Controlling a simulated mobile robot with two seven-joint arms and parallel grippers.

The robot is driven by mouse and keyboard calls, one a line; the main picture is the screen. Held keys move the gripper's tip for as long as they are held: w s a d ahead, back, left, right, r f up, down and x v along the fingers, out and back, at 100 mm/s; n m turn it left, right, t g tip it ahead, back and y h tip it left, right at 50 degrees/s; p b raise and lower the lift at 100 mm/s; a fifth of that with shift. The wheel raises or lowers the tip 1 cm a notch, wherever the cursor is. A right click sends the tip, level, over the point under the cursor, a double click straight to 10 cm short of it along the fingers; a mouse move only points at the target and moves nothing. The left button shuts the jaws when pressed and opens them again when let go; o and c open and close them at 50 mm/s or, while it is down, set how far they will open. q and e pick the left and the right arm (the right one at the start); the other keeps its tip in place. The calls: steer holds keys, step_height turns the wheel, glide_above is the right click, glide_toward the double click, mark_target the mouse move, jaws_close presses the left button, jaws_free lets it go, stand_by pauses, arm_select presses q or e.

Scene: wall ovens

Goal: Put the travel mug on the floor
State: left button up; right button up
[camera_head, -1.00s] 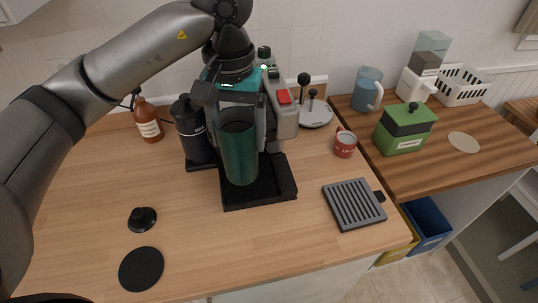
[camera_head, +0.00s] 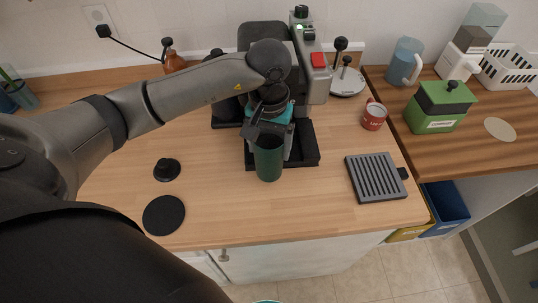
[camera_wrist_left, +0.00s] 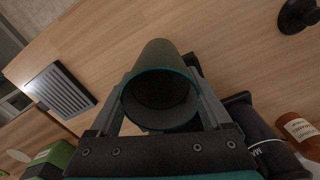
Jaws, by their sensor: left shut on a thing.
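The travel mug (camera_head: 268,160) is a dark green, open-topped cylinder. My left gripper (camera_head: 270,137) is shut on it near its rim, with the mug upright in front of the coffee machine's black base. In the left wrist view the mug (camera_wrist_left: 160,90) sits between the two fingers, and I look down into its dark opening. Whether its bottom touches the counter is hard to tell. The tiled floor (camera_head: 375,270) shows below the counter's front edge. My right gripper is not in view.
The coffee machine (camera_head: 312,75) stands behind the mug. A grey slatted tray (camera_head: 376,177), red cup (camera_head: 374,116), black tamper (camera_head: 167,169) and black disc (camera_head: 164,215) lie around. Blue (camera_head: 445,205) and yellow (camera_head: 410,230) bins stand below the counter at right.

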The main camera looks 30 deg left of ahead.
arm_select(q)
steer(key=shift+f, duration=2.1)
steer(key=shift+f, duration=0.15)
steer(key=o, duration=1.5)
